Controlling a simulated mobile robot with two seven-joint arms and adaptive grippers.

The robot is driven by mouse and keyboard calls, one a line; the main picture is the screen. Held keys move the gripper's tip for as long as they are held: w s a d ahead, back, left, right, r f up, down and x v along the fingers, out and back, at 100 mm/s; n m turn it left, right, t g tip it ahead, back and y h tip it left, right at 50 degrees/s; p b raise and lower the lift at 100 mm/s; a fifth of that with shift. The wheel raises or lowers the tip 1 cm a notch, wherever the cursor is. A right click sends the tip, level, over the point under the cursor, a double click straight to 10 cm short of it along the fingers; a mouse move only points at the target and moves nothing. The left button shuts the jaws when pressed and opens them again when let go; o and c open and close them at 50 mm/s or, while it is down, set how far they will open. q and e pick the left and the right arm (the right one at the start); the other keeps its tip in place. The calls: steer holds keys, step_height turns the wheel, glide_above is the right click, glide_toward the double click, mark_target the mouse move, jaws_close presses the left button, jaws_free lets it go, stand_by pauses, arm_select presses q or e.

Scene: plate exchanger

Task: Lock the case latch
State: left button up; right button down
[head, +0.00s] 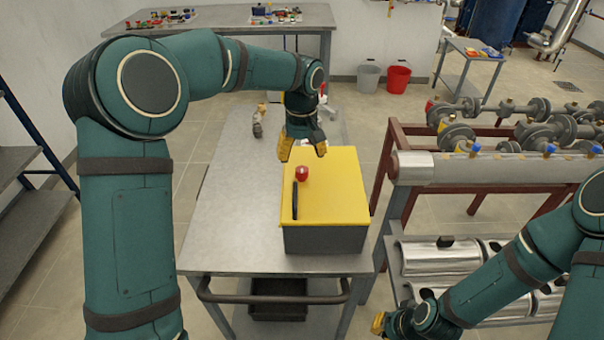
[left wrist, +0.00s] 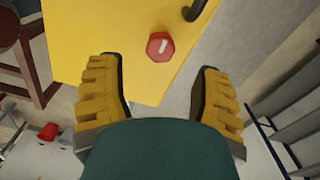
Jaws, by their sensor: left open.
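The case has a yellow lid (head: 335,185) and a dark grey body (head: 325,239), and it sits on the grey cart with its lid down. The latch is a red knob (head: 301,174) on the lid, beside a black handle (head: 295,201). In the left wrist view the red knob (left wrist: 160,46) is a hexagon with a white mark. My left gripper (head: 303,150) is open and empty above the far edge of the lid. Its yellow fingers (left wrist: 158,72) are spread wide, with the knob ahead between them. My right gripper (head: 381,323) is low at the right; its fingers are mostly hidden.
The cart top (head: 225,210) is bare left of the case. A small brownish object (head: 258,125) stands at its back. A pipe rack (head: 480,168) stands close on the right, with metal cylinders (head: 440,257) on its lower shelf. Grey and red buckets (head: 398,80) stand behind.

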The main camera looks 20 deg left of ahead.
mark_target(302, 168)
arm_select(q)
steer(key=shift+f+b, duration=0.4)
steer(key=shift+f, duration=2.8)
jaws_close()
